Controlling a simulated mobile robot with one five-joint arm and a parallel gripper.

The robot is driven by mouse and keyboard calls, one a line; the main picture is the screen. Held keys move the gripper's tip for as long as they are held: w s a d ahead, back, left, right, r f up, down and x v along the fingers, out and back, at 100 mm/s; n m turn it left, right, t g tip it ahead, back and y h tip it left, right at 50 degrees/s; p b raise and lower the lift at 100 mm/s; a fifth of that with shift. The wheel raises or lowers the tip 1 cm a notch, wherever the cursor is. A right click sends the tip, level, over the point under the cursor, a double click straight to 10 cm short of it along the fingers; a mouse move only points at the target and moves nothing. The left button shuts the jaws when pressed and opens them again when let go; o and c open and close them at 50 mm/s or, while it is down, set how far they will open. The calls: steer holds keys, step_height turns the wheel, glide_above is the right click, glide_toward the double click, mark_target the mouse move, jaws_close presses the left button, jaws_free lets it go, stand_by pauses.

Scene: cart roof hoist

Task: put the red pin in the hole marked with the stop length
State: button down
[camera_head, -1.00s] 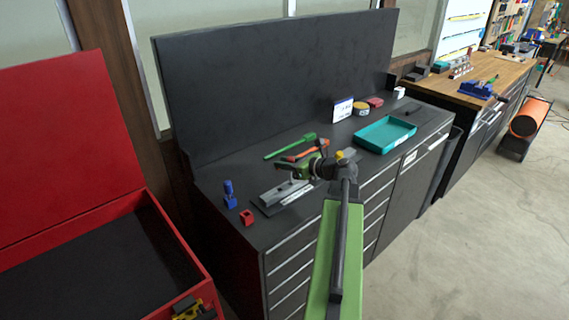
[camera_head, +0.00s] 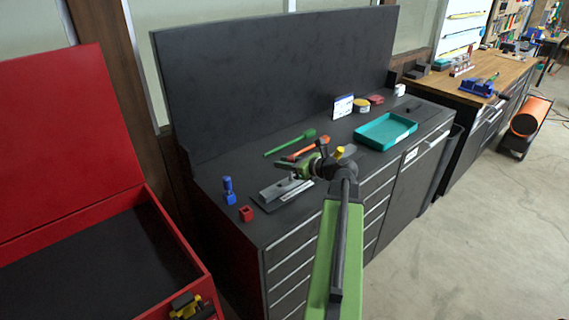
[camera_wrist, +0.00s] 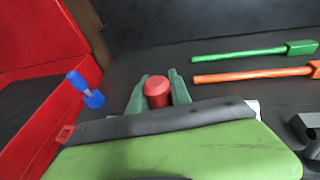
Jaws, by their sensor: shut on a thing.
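The red pin (camera_wrist: 157,92) is between the two green fingers of my gripper (camera_wrist: 158,84) in the wrist view, with its rounded red end showing. My gripper is shut on it. In the head view, my gripper (camera_head: 308,167) is over the workbench, beside a grey metal rail fixture (camera_head: 281,190) on a dark plate. I cannot make out the pin there. Holes and length marks are too small to read. A small white sign (camera_head: 343,106) stands at the back of the bench; its writing is not legible. My arm hides part of the wrist view.
A blue item (camera_head: 229,190) and small red block (camera_head: 246,213) stand left of the fixture. Green (camera_head: 290,145) and orange (camera_head: 305,149) hammer-like tools lie behind my gripper. A teal tray (camera_head: 400,126) is at right. An open red toolbox (camera_head: 165,228) is at left.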

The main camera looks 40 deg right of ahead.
steer(key=shift+f+b, duration=0.95)
steer(key=shift+f, duration=0.1)
steer(key=c, duration=1.1)
jaws_free()
steer(key=shift+r, duration=0.1)
